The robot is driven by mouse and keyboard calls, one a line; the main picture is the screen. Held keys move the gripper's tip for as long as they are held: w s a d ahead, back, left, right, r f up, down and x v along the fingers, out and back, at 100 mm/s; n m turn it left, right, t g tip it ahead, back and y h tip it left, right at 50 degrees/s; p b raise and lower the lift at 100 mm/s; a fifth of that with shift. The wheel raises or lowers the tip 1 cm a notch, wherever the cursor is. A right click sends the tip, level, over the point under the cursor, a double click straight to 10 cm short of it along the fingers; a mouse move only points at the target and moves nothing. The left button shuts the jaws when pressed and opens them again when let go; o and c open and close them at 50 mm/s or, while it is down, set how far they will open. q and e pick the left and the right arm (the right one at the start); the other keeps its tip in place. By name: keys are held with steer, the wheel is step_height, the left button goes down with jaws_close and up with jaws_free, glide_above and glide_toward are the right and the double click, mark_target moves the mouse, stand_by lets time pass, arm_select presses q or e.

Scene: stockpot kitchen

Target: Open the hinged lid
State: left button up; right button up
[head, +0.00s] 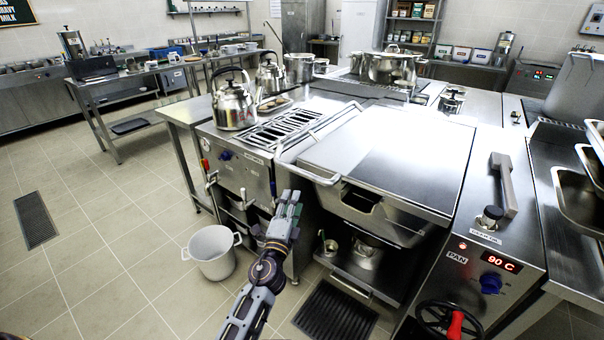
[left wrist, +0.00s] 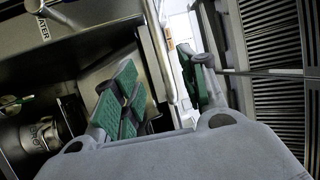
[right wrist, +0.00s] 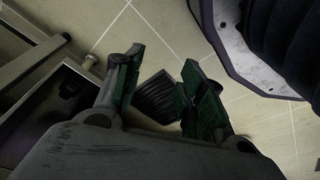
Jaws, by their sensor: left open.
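The hinged lid (head: 390,150) is a broad flat steel cover lying level over the tilting pan (head: 375,215) in the head view. A bar handle (head: 305,167) runs along its left front side. My left gripper (head: 289,205) is open and empty, just below and in front of that handle in the head view. In the left wrist view its green-padded fingers (left wrist: 163,88) are apart, with a pale metal bar beyond them; contact cannot be told. My right gripper (right wrist: 160,92) shows only in the right wrist view, open and empty above the tiled floor.
Kettles (head: 234,105) stand left of the lid. A control panel with a 90 C display (head: 500,262), a lever (head: 504,185) and a handwheel (head: 450,320) is on the right. A white bucket (head: 213,252) stands on the floor. A floor grate (head: 336,313) lies in front.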

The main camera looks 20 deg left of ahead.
mark_target(302, 173)
arm_select(q)
steer(key=shift+w+a+r+p, duration=0.1)
steer(key=shift+w+r+p, duration=0.2)
steer(key=shift+w, duration=1.15)
steer(key=shift+w+a+r+p, duration=0.1)
steer(key=shift+w+r+p, duration=0.2)
steer(key=shift+w, duration=1.2)
steer(key=shift+w+a+r+p, duration=0.1)
steer(key=shift+w+r+p, duration=0.15)
steer(key=shift+w, duration=1.2)
steer(key=shift+w+r, duration=0.15)
steer(key=shift+w, duration=0.85)
steer(key=shift+w+r, duration=0.2)
steer(key=shift+w, duration=1)
arm_select(e)
step_height(302, 173, down, 5)
steer(key=s+d, duration=0.2)
steer(key=shift+s+d+f, duration=0.2)
steer(key=shift+s+d, duration=0.05)
steer(key=shift+d, duration=0.05)
arm_select(q)
jaws_close()
arm_select(e)
steer(key=shift+a, duration=0.15)
